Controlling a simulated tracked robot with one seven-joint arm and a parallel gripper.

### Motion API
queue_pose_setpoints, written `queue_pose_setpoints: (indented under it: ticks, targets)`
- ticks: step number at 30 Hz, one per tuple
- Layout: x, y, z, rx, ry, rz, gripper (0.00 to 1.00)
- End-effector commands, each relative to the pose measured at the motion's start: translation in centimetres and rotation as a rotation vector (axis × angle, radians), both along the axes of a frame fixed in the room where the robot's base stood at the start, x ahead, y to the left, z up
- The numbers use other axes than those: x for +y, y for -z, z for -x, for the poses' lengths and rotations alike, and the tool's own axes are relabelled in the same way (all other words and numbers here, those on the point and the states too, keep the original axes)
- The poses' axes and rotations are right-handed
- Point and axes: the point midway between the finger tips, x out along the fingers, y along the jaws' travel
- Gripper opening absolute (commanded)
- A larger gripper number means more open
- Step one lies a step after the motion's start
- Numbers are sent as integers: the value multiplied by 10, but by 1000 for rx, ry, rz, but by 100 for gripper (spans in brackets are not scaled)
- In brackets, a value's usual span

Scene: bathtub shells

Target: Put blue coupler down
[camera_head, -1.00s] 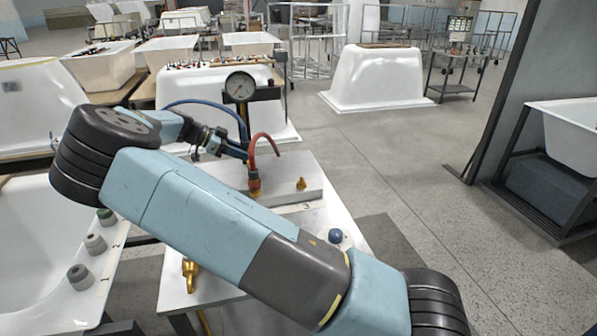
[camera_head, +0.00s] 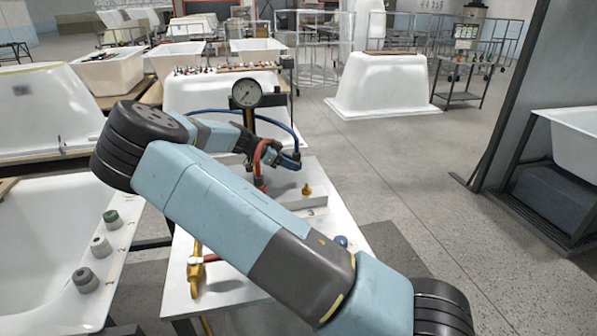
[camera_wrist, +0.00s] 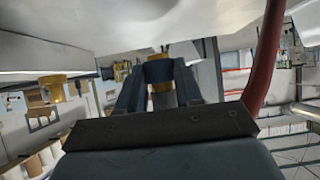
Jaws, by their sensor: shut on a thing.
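My gripper (camera_wrist: 160,95) is shut on the blue coupler (camera_wrist: 159,72), which shows between the two fingers in the wrist view, with a brass-coloured part beside it. In the head view the blue coupler (camera_head: 290,161) hangs at the end of the blue hose (camera_head: 282,122), just right of the red hose (camera_head: 262,156), above the raised grey block (camera_head: 285,203). A brass fitting (camera_head: 306,190) stands on that block, below and right of the coupler. The gap between coupler and block is hard to judge. My forearm hides part of the bench.
A pressure gauge (camera_head: 246,93) stands on a post behind my gripper. The red hose (camera_wrist: 268,60) passes close by in the wrist view. A brass valve (camera_head: 195,268) is at the bench's front left. A blue knob (camera_head: 341,241) sits at the bench's right, partly behind my arm.

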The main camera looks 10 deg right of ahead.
Motion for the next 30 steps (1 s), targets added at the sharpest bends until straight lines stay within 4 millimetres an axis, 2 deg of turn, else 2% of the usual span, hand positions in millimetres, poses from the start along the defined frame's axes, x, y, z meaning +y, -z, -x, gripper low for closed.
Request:
queue_pose_setpoints:
  ticks: [3, 12, 18, 25, 26, 30]
  targets:
    - [-14, 0, 0, 0, 2, 0, 0]
    - [-33, 3, 0, 3, 1, 1, 0]
    - [-32, 32, 0, 1, 0, 1, 0]
    - [-31, 35, 0, 1, -1, 0, 0]
    - [-31, 36, 0, 1, 0, 0, 37]
    - [-31, 35, 0, 1, 0, 0, 50]
